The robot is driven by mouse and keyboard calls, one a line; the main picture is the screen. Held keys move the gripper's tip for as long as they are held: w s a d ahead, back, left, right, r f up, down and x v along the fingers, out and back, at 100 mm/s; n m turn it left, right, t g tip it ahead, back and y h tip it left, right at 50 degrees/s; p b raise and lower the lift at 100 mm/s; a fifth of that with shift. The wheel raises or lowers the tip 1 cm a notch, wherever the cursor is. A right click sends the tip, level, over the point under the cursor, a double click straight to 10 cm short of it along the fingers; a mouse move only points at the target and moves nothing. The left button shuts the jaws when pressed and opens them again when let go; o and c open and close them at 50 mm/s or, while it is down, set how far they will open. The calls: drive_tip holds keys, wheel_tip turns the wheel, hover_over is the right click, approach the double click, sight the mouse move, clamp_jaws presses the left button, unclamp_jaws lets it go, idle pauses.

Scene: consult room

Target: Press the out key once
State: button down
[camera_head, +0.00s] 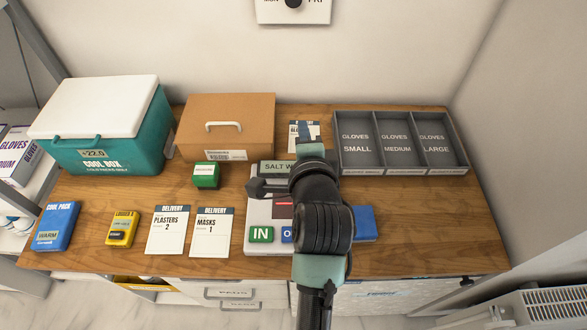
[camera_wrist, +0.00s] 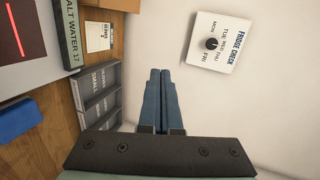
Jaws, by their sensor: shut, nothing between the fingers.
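The blue key starting with "O" (camera_head: 287,236) sits on a pale keypad unit (camera_head: 262,210), right of the green IN key (camera_head: 261,234). My arm hides the rest of the blue key's label. A dark display with a red line shows on the unit (camera_wrist: 18,40) in the wrist view, where neither key is visible. My gripper (camera_head: 308,128) is beyond the keypad in the head view, apart from the keys. In the wrist view its blue fingers (camera_wrist: 160,74) are together and empty, pointing towards the wall.
A "SALT WATER" label (camera_head: 275,168) stands behind the keypad. A grey glove tray (camera_head: 335,160) is at the back right. A blue block (camera_head: 365,224) lies right of my arm. Delivery cards (camera_head: 168,243), a cardboard box (camera_head: 250,115) and a cool box (camera_head: 80,150) are left. The front right tabletop is clear.

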drive_tip(key=s+f+m+g+p, duration=0.2)
drive_tip(key=s+f+m, duration=0.2)
drive_tip(key=f, duration=0.3)
drive_tip(key=s+a+f+m+g+y+p, duration=0.1)
drive_tip(key=s+f+m+g+p, duration=0.1)
drive_tip(key=f, duration=0.5)
drive_tip(key=s+m+g, duration=0.1)
drive_tip(key=s+m, duration=0.1)
drive_tip(key=shift+s+a+f, duration=0.15)
drive_tip(key=shift+s+f, duration=0.05)
drive_tip(key=shift+s, duration=0.2)
drive_tip(key=b, duration=0.8)
hover_over(293, 235)
drive_tip(key=f, duration=0.4)
drive_tip(key=s+f, duration=0.1)
drive_tip(key=f, duration=0.1)
drive_tip(key=shift+d+f, duration=0.3)
drive_tip(key=shift+f, duration=1.05)
drive_tip(key=shift+f+b, duration=0.3)
drive_tip(key=shift+f, duration=0.1)
